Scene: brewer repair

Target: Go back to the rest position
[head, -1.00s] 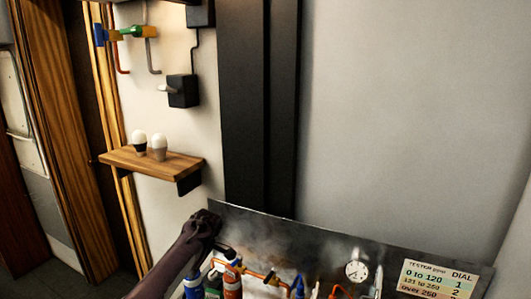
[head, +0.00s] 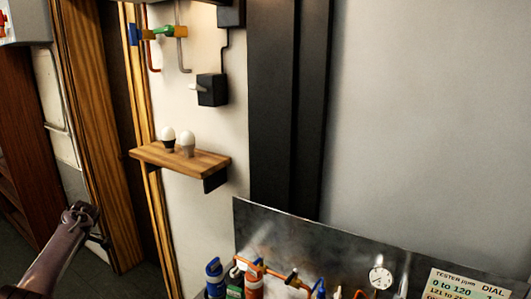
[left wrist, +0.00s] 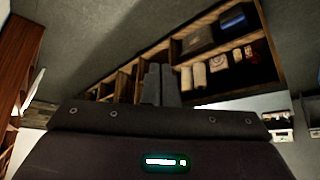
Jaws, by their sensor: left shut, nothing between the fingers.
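My left gripper (left wrist: 158,84) is shut and empty in the left wrist view, its two dark fingers together. In the head view my left arm comes in at the lower left, and its wrist end is over the floor, left of the metal bench and apart from it. The fingers are hard to make out there. My right gripper is in neither view.
A metal bench backboard (head: 330,245) with a gauge (head: 380,278), a dial sign (head: 468,288) and several bottles (head: 254,280) stands at the lower right. A small wooden shelf (head: 190,162) holds two bulbs. Floor at the lower left is free.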

